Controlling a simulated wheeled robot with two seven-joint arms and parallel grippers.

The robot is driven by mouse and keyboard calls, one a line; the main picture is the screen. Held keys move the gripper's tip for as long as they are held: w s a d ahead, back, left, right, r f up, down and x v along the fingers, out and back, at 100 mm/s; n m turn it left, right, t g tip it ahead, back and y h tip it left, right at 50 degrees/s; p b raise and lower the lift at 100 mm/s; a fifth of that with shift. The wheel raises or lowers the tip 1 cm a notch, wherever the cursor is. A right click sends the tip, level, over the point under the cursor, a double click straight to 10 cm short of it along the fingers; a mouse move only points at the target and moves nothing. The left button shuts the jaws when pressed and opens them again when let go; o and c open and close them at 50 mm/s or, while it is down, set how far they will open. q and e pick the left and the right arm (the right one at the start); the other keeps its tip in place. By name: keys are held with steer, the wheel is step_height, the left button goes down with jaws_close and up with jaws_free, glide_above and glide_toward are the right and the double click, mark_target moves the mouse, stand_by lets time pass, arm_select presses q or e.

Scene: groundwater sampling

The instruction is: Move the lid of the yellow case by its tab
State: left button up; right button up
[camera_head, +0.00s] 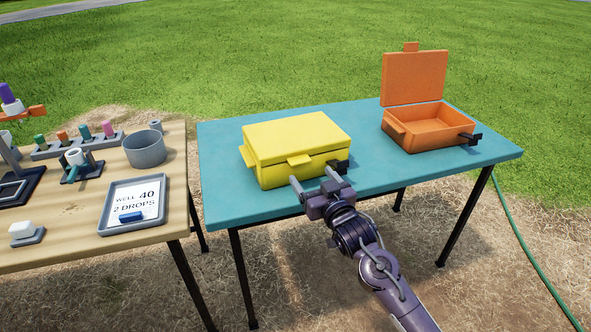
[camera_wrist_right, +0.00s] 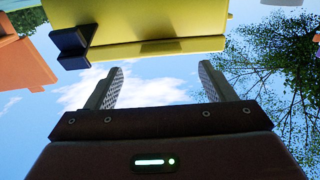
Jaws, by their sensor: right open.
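The yellow case (camera_head: 292,168) stands on the teal table, its lid (camera_head: 297,137) shut. A small yellow tab (camera_head: 299,160) sticks out from the lid's front edge. A black latch-like block (camera_head: 340,167) is at the case's front right corner. My right gripper (camera_head: 312,178) is open and empty in front of the case, just below and right of the tab, and appears apart from it. In the right wrist view, the yellow case (camera_wrist_right: 140,18) is beyond the open fingers (camera_wrist_right: 160,75), with its black block (camera_wrist_right: 72,42) at upper left. My left gripper is not in view.
An orange case (camera_head: 430,132) with its lid (camera_head: 414,78) upright stands at the table's right. The teal table (camera_head: 225,180) is bare around the cases. A wooden table (camera_head: 90,185) at left holds a grey pot (camera_head: 145,150), a sign tray (camera_head: 136,205) and several bottles.

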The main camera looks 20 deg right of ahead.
mark_target(302, 164)
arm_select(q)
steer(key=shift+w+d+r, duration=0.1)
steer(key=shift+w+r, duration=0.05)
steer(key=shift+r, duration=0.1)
arm_select(e)
steer(key=shift+w+a, duration=0.2)
steer(key=shift+w, duration=1.2)
steer(key=shift+w+a, duration=0.2)
steer(key=shift+w, duration=1.15)
steer(key=c, duration=1.4)
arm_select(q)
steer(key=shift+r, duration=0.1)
